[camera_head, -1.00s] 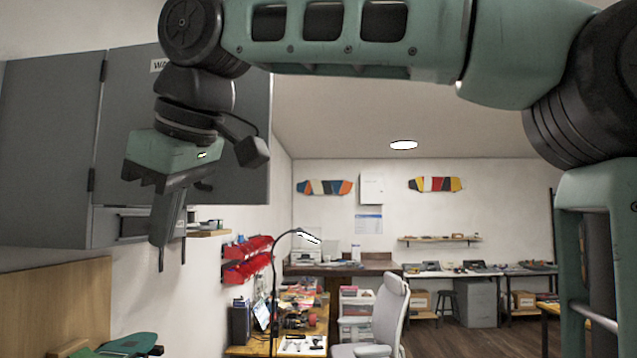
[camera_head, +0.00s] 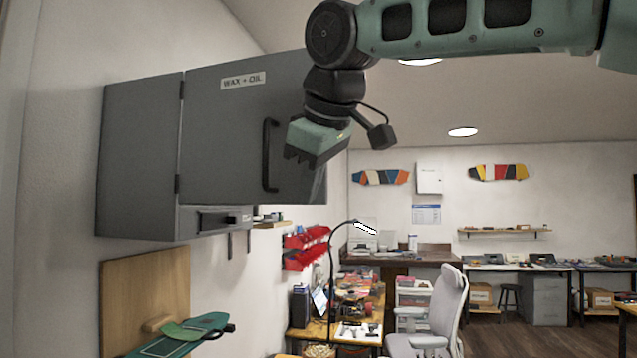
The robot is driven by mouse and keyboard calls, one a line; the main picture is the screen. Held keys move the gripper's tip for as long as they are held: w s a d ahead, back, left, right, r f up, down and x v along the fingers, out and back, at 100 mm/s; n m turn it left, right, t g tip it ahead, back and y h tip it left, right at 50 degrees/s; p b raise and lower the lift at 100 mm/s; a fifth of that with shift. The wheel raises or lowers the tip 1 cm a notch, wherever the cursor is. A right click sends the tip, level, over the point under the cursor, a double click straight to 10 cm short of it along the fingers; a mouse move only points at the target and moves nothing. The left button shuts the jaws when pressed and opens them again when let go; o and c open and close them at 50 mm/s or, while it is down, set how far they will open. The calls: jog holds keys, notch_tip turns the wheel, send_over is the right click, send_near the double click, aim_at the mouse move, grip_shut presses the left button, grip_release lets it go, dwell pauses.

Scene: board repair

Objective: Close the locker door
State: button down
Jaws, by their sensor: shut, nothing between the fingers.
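The grey locker (camera_head: 140,160) hangs on the left wall. Its door (camera_head: 225,135) carries a "WAX + OIL" label and is hinged at the left. The door looks partly open: its free edge reaches right, past the locker's lower front. A dark upright handle (camera_head: 270,155) is on the door. My gripper (camera_head: 316,148) is at the door's right part, just right of the handle in the picture.
A small drawer-like unit (camera_head: 222,220) shows under the door. Red bins (camera_head: 305,247) and a desk lamp (camera_head: 331,270) are lower down. A wooden panel (camera_head: 150,290) and a green board (camera_head: 180,338) are at lower left. A grey chair (camera_head: 448,300) stands at the centre right.

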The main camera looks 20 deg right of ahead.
jog(key=shift+w+d+f+p, duration=0.1)
jog(key=shift+w+d+p, duration=0.5)
jog(key=shift+w, duration=0.25)
jog(key=shift+w+d+f+p, duration=0.1)
jog(key=shift+w+d+p, duration=0.35)
jog(key=shift+w+d, duration=0.3)
jog(key=shift+w+r, duration=0.1)
